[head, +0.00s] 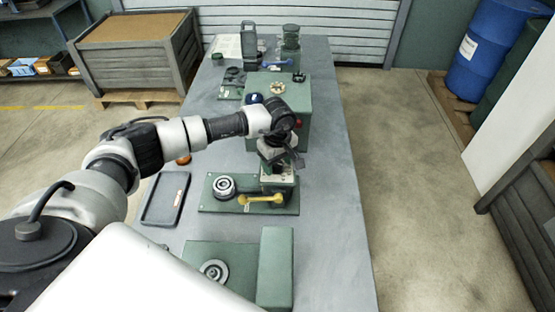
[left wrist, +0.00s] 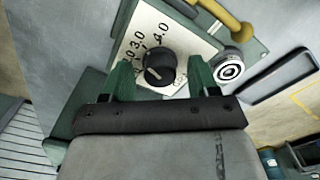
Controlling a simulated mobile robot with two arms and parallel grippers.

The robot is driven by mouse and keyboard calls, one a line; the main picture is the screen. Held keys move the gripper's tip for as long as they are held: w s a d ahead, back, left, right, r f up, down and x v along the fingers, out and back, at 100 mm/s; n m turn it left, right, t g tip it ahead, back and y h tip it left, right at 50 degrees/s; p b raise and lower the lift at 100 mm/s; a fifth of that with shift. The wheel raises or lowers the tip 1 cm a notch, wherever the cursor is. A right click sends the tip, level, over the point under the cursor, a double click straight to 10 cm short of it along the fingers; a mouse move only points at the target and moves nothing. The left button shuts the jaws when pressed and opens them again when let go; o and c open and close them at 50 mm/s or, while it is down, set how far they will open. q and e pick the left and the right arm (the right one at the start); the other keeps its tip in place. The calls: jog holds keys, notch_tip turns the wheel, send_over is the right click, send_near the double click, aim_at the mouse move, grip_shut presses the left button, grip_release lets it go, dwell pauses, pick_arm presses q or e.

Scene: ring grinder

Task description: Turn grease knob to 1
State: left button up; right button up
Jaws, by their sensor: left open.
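The knob (left wrist: 159,69) is a round black dial with a small pale mark, set on a white plate (left wrist: 176,25) with printed numbers in the left wrist view. I can read 3.0 and 4.0; other numbers are partly hidden, and I cannot tell which number the mark points to. My left gripper (left wrist: 160,72) is open, its two green fingers on either side of the knob with a gap at each side. In the head view my left gripper (head: 279,164) is over the green unit with the yellow lever (head: 262,199), and hides the knob. My right gripper is not in view.
A green base with a round metal fitting (head: 224,187) lies beneath my left arm. A dark tray (head: 166,198) is left of it. A green box (head: 275,265) stands nearer, and a larger green housing (head: 292,100) with a red button stands behind. The bench's right strip is clear.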

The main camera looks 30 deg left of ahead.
pick_arm(q)
jog(key=c, duration=0.9)
jog(key=shift+w+f+n+b, duration=0.1)
jog(key=shift+f+n+b, duration=0.1)
jog(key=shift+n+b, duration=1.6)
jog(key=n+b, duration=0.3)
jog(key=shift+n, duration=0.3)
jog(key=n+b, duration=0.3)
jog(key=n, duration=0.1)
jog(key=shift+r, duration=0.1)
jog(key=n+b, duration=0.2)
jog(key=n, duration=0.2)
jog(key=shift+r+n, duration=0.15)
jog(key=shift+n, duration=0.15)
jog(key=shift+a, duration=0.1)
jog(key=shift+r, duration=0.1)
jog(key=o, duration=0.9)
